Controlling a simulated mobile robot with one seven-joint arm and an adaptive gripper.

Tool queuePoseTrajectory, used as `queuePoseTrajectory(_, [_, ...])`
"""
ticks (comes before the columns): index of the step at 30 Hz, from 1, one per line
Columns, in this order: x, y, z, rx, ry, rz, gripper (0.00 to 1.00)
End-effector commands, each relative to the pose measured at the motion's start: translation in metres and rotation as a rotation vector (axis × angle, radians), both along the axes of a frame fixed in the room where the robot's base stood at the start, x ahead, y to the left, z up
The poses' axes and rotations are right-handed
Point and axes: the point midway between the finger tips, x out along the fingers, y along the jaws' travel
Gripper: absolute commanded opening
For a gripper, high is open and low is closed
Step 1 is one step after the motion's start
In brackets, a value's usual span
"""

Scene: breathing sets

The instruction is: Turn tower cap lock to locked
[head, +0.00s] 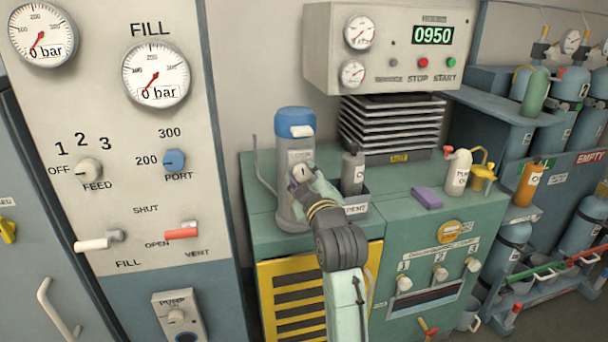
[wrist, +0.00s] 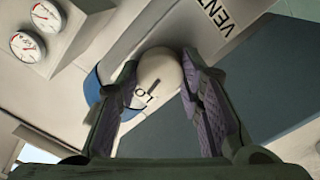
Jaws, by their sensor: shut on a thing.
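The tower (head: 290,155) is an upright grey cylinder with a blue cap (head: 294,122) on the green counter. Its cap lock is a round cream knob (head: 300,172) on the front, partly hidden by my gripper (head: 311,184). In the wrist view the knob (wrist: 160,72) sits between the two purple-padded fingers of my gripper (wrist: 160,88), which is shut on it. A dark pointer line on the knob runs slantwise, near the letters "LO"; the rest of the label is hidden. Part of the blue cap (wrist: 96,84) shows at left.
A grey bottle (head: 353,170) stands in a bin just right of the tower. A thin grey rod is close at its left. A purple block (head: 426,198) and a white pump bottle (head: 458,172) are farther right. The fill panel (head: 120,180) stands at left.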

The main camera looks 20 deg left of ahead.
Motion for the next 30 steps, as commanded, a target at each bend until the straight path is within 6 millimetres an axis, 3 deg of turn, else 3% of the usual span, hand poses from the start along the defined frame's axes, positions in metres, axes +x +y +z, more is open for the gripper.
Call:
queuePoseTrajectory(12, [0.0002, -0.0001, 0.0008, 0.150, 0.100, 0.001, 0.06])
queuePoseTrajectory(28, [0.0002, -0.0001, 0.0007, 0.169, 0.112, 0.000, 0.06])
queuePoseTrajectory(29, [0.0002, -0.0001, 0.0007, 0.169, 0.112, 0.000, 0.35])
queuePoseTrajectory(30, [0.0002, -0.0001, 0.0007, 0.169, 0.112, 0.000, 0.37])
